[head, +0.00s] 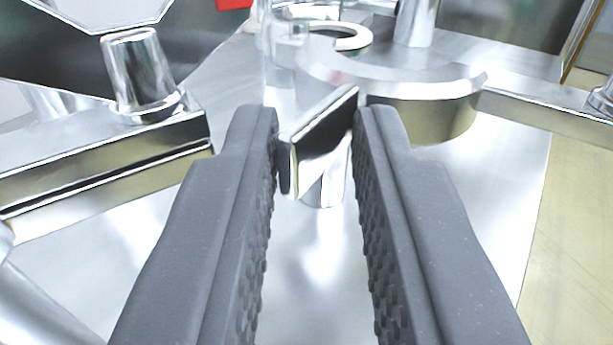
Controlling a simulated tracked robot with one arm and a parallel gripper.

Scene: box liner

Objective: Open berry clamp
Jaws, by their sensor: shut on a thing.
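The berry clamp appears as a shiny metal handle (322,146) with a flat, slanted grip on a short round stem, in the middle of the head view. My gripper (317,135) comes up from the bottom of the view, its two dark grey fingers on either side of the handle. The fingertips are shut on the handle's grip, near its left and right ends. The handle's stem shows below the grip, between the fingers. Whether the clamp is open or closed cannot be told.
A curved metal collar (430,95) stands just behind the handle on the right. A metal bar (110,165) with a round post (138,72) lies to the left. A flat metal plate (485,200) is under the gripper. A red patch (233,4) shows at the top.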

